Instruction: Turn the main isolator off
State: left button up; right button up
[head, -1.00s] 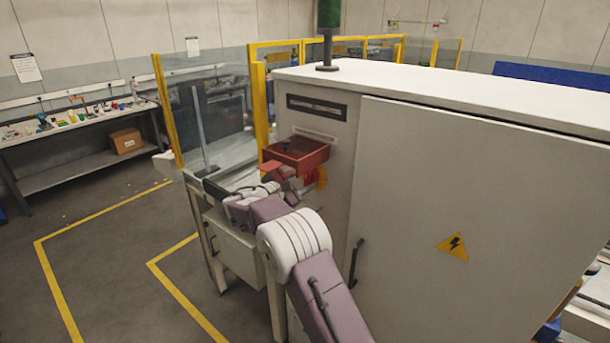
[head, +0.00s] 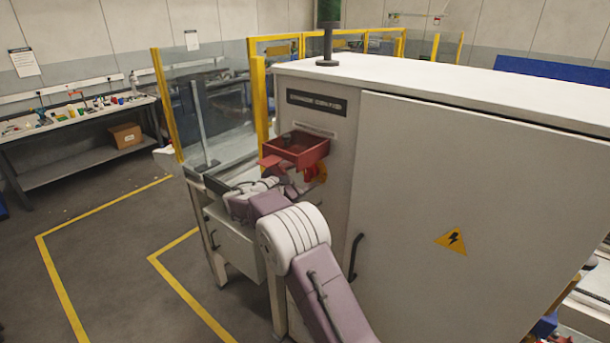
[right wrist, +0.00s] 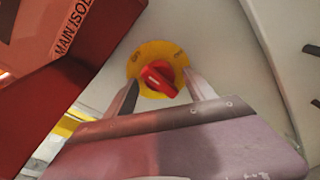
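The main isolator is a red rotary knob (right wrist: 158,79) on a round yellow plate (right wrist: 150,52), on the pale cabinet wall in the right wrist view. The knob's grip lies slanted, upper left to lower right; the small plate marks are not readable. My right gripper (right wrist: 160,80) is open, with one finger on each side of the knob. I cannot tell whether either finger touches it. My left gripper is not in view.
The open red tray (head: 310,156) juts from the cabinet (head: 480,170) just above the isolator. It shows close at left in the wrist view (right wrist: 60,70), with a label partly reading "MAIN ISOL". Glass guards with yellow posts (head: 169,105) stand to the left.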

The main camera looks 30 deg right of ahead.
jog(key=shift+s+a, duration=0.1)
jog(key=shift+a, duration=0.2)
jog(key=b+v, duration=0.3)
jog(key=v, duration=0.5)
jog(key=shift+a, duration=0.2)
